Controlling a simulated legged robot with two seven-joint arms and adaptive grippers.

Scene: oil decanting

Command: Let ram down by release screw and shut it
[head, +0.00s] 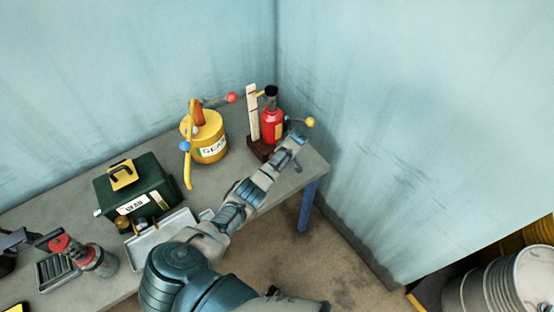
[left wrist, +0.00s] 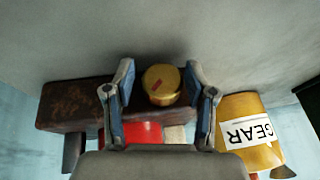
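A red jack (head: 271,125) with a black top stands on a dark brown base (head: 257,148) at the table's far right corner. My left gripper (head: 297,137) is at its near right side. In the left wrist view, the jack's red body (left wrist: 135,132) and the brown base (left wrist: 75,107) show upside down. A round yellow knob (left wrist: 162,82) with a red mark, seemingly the release screw's, lies between the open fingers of my left gripper (left wrist: 160,70), with gaps on both sides. The ram is hard to make out. My right gripper is out of view.
A pale upright strip (head: 252,112) stands left of the jack. A yellow GEAR can (head: 209,142) is further left; it shows near the right finger in the left wrist view (left wrist: 250,155). A green box (head: 135,187) and a metal tray (head: 165,235) are nearer. Walls close the corner behind.

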